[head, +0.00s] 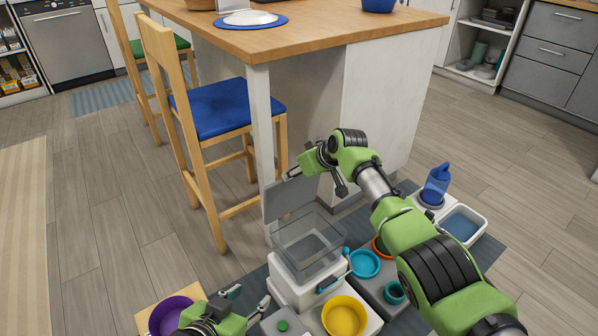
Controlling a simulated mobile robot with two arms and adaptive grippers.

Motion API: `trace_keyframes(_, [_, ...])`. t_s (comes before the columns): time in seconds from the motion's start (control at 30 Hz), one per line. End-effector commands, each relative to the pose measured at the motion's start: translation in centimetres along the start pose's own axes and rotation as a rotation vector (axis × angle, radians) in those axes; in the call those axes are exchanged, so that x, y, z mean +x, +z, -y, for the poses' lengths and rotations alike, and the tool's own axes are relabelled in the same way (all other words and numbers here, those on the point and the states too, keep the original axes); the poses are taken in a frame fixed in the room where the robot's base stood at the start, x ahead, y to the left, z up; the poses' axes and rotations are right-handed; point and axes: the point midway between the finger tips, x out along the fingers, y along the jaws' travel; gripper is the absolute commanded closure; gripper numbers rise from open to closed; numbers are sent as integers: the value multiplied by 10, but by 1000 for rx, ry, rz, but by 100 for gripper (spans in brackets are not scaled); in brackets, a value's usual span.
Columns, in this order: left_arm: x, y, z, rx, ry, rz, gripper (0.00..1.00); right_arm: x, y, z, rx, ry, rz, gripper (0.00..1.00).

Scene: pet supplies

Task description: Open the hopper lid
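The feeder is a white box (289,270) with a clear hopper (308,243) on top, standing on the floor mat. A grey flat panel, which looks like the hopper lid (284,203), stands raised at the hopper's back. The hopper's top looks uncovered. My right gripper (317,182) is above the hopper at the lid's upper right edge, its fingers spread apart; I cannot tell whether it touches the lid. My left gripper (249,299) is low, left of the feeder's base, with its fingers apart and nothing between them.
A yellow bowl (344,318) is before the feeder and a purple bowl (170,316) is at left. Blue (364,263) and teal (394,292) bowls, a blue bottle waterer (437,182) and a litter tray (463,224) stand right. A counter (375,95) and blue-seated chair (222,108) stand behind.

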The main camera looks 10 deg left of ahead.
Motion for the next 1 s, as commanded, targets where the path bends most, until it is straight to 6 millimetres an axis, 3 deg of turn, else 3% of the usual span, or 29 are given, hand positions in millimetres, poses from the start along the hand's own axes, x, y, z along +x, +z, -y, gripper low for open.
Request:
trace_keyframes(0.03, [0, 0, 0, 0, 0, 0, 60, -3, -8, 0, -3, 2, -17, 48])
trace_keyframes(0.07, [0, 0, 0, 0, 0, 0, 60, -3, -7, 0, -3, 2, -16, 42])
trace_keyframes(0.57, [0, 0, 0, 0, 1, 1, 60, -5, -2, 0, 0, 0, -6, 42])
trace_keyframes(1.0, [0, 0, 0, 0, 0, 1, 60, -51, -1, 0, -1, 2, -7, 42])
